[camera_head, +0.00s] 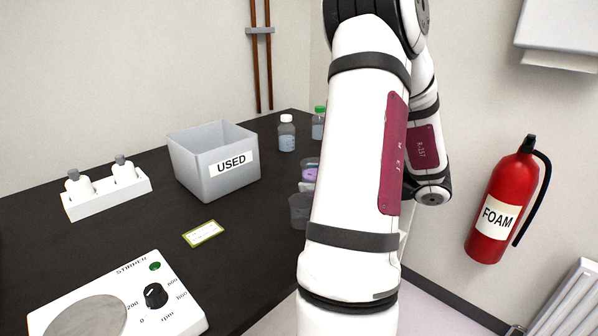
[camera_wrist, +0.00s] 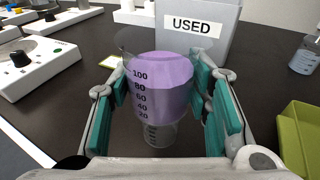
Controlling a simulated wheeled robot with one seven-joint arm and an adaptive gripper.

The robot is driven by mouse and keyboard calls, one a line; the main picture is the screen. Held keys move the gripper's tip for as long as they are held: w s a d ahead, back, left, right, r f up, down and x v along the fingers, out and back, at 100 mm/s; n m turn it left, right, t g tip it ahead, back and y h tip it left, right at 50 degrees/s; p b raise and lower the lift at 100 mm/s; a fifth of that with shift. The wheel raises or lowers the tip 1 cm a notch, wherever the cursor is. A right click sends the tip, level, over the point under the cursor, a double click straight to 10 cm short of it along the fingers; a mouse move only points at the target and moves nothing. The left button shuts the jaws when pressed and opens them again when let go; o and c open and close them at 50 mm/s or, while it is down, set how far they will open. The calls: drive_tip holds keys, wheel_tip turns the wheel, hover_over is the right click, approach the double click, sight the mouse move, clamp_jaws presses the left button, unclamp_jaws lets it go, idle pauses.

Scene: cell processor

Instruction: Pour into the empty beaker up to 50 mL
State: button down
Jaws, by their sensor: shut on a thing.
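My gripper (camera_wrist: 165,88) is shut on a clear beaker of purple liquid (camera_wrist: 163,80), its teal finger pads on either side. The held beaker's printed scale shows 20 to 100, and its clear rim reaches up to the left; I cannot tell its exact tilt. A second clear beaker (camera_wrist: 159,134) shows below it in the wrist view, partly covered, with no purple visible in it. In the head view the purple beaker (camera_head: 310,173) is partly behind my arm, and the second beaker (camera_head: 299,209) shows lower, also cut off by my arm. My gripper is mostly hidden there.
A grey USED bin (camera_head: 215,185) stands behind on the black bench. A stirrer (camera_head: 150,318), a white bottle rack (camera_head: 107,196), a yellow-green card (camera_head: 203,233) and capped bottles (camera_head: 286,134) stand around. A green container (camera_wrist: 303,140) is close on the right in the wrist view.

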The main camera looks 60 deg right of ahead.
drive_tip(key=shift+w+r, duration=0.1)
drive_tip(key=shift+g+p, duration=0.7)
drive_tip(key=shift+p, duration=0.4)
drive_tip(key=g+p, duration=0.1)
drive_tip(key=p, duration=0.1)
drive_tip(key=s+g+h+p, duration=0.1)
drive_tip(key=g+p, duration=0.1)
drive_tip(key=shift+s+d, duration=0.1)
drive_tip(key=shift+s+f+g+p, duration=0.1)
drive_tip(key=shift+f+g+p, duration=0.2)
drive_tip(key=shift+p, duration=0.2)
drive_tip(key=shift+f+b, duration=0.2)
drive_tip(key=shift+b, duration=0.1)
drive_tip(key=shift+r+p, duration=0.15)
drive_tip(key=shift+p, duration=0.25)
drive_tip(key=shift+s+g+h+p, duration=0.15)
drive_tip(key=shift+g+h+p, duration=0.15)
drive_tip(key=shift+g+p, duration=0.7)
